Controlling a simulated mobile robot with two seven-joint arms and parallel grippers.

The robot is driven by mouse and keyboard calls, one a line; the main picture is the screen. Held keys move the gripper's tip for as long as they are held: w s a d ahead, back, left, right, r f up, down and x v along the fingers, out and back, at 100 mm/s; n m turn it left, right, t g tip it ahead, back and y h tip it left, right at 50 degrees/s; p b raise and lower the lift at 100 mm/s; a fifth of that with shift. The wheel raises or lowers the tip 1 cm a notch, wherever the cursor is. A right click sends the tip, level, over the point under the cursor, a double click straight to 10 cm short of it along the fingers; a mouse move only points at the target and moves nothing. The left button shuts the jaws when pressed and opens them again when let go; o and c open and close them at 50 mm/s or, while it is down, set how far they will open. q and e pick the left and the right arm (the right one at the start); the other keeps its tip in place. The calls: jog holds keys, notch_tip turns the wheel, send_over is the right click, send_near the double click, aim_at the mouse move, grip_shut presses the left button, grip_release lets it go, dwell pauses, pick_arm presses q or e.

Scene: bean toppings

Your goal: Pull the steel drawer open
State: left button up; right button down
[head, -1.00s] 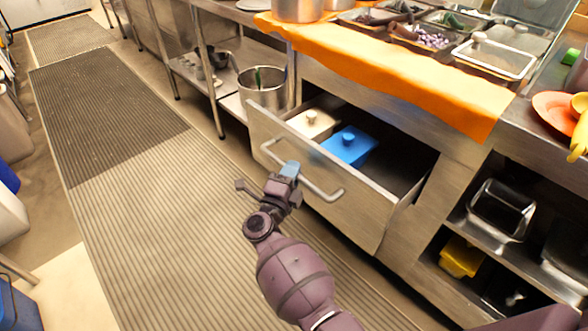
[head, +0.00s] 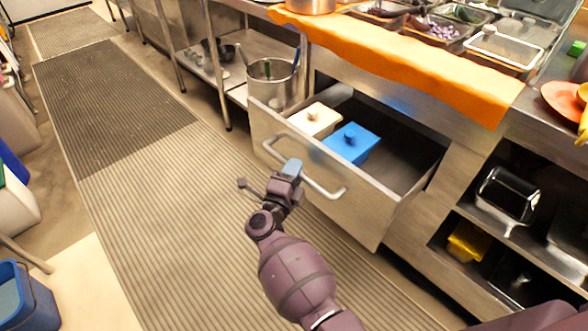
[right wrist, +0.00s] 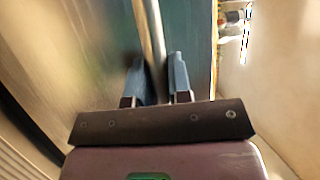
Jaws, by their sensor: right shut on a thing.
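The steel drawer (head: 345,213) stands open under the counter, its front pulled out over the floor mat. Its long bar handle (head: 325,188) runs across the front. A white lidded box (head: 313,121) and a blue lidded box (head: 352,145) sit inside at the left. The right part of the drawer is bare. My right gripper (head: 290,170) is shut on the handle near its middle. In the right wrist view the bar (right wrist: 153,40) passes between the two blue fingertips (right wrist: 160,78). My left gripper is not in view.
An orange cloth (head: 400,55) hangs over the counter edge above the drawer. A steel pot (head: 270,88) stands on the low shelf to the left. Open shelves with a steel pan (head: 508,195) and a yellow container (head: 468,242) are at right. The ribbed mat (head: 170,215) is clear.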

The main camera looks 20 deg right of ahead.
jog(key=shift+f, duration=0.1)
jog(key=c, duration=1.1)
grip_release()
jog(key=shift+o, duration=0.2)
